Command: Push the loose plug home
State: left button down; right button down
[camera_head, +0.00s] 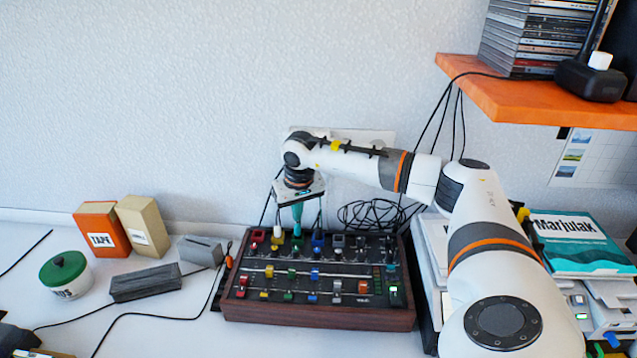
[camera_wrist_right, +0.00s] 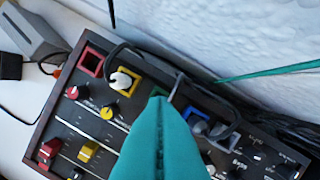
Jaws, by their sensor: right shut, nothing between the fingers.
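A dark mixer box with wooden sides (camera_head: 318,318) stands on the table, with a row of coloured sockets along its back edge. A white plug (camera_wrist_right: 122,80) sits in the yellow-framed socket; it also shows in the head view (camera_head: 277,234). A grey plug (camera_wrist_right: 204,128) is at the blue-framed socket. I cannot tell which plug is loose. My right gripper (camera_head: 298,232) points down over the back row, its teal fingers closed together and empty. In the wrist view the fingertips (camera_wrist_right: 159,100) cover most of the green-framed socket. My left gripper is not in view.
A red-framed socket (camera_wrist_right: 90,62) looks empty. Black cables (camera_head: 370,214) lie behind the box. An orange shelf (camera_head: 540,98) with disc cases hangs at upper right. Boxes, a green-lidded pot (camera_head: 64,268) and a grey block (camera_head: 146,282) stand left.

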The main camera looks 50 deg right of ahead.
jog(key=shift+f+b, duration=0.85)
jog(key=shift+f, duration=0.45)
dwell(1.1)
jog(key=shift+r+p, duration=0.75)
jog(key=shift+r, duration=0.05)
jog(key=shift+r+p, duration=2)
jog(key=shift+r, duration=0.8)
jog(key=shift+a+f, duration=0.1)
jog(key=shift+f, duration=0.05)
